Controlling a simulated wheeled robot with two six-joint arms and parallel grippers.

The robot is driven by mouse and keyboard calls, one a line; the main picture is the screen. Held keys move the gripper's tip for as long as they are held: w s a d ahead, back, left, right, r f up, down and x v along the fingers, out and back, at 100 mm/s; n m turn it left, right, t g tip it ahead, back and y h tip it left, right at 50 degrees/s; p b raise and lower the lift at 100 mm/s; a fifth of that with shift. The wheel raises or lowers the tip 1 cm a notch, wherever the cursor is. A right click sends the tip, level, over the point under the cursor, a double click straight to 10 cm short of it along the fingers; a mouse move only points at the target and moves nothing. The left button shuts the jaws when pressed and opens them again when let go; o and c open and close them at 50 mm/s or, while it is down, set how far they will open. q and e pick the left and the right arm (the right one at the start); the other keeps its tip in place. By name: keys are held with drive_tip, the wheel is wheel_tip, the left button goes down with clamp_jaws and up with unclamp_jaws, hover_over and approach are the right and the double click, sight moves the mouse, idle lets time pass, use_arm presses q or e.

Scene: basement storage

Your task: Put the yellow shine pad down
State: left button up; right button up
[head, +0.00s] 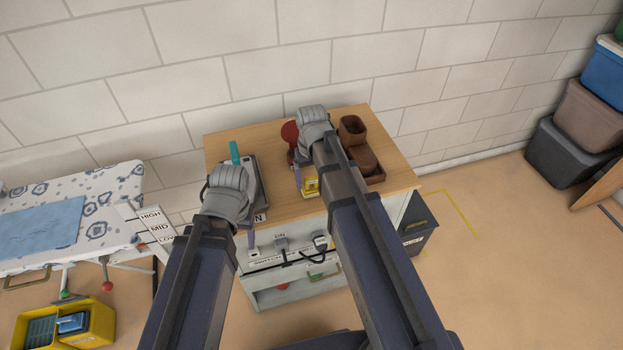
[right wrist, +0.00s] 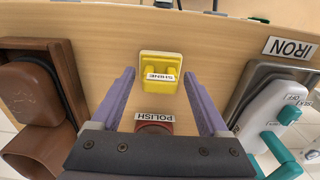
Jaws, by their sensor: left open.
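The yellow shine pad (head: 311,187) rests on the wooden bench top near its front edge. In the right wrist view the pad (right wrist: 160,68) carries a white SHINE label. My right gripper (right wrist: 158,80) is open, its purple fingers on either side of the pad with a visible gap at each side. In the head view my right arm hides most of that gripper. My left gripper (head: 251,238) is at the bench's front left, by the iron's side; one purple finger shows, and it is open with nothing seen in it.
An ironing board (head: 100,200) is at left, with a yellow crate (head: 95,325) below. Stacked bins (head: 570,150) stand at right.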

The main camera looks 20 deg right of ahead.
sight(312, 178)
use_arm(q)
drive_tip(key=shift+r, duration=0.1)
use_arm(e)
drive_tip(key=shift+r, duration=0.1)
wheel_tip(312, 178, up, 12)
drive_tip(key=p, duration=1.3)
use_arm(q)
wheel_tip(312, 178, up, 12)
drive_tip(key=shift+b, duration=0.3)
use_arm(e)
drive_tip(key=s+a+n+h, duration=0.1)
drive_tip(key=s+a+n, duration=0.2)
drive_tip(key=s+a, duration=0.7)
drive_tip(key=s, duration=0.4)
drive_tip(key=shift+a+r, duration=0.15)
drive_tip(key=shift+a, duration=0.1)
drive_tip(key=shift+s, duration=0.1)
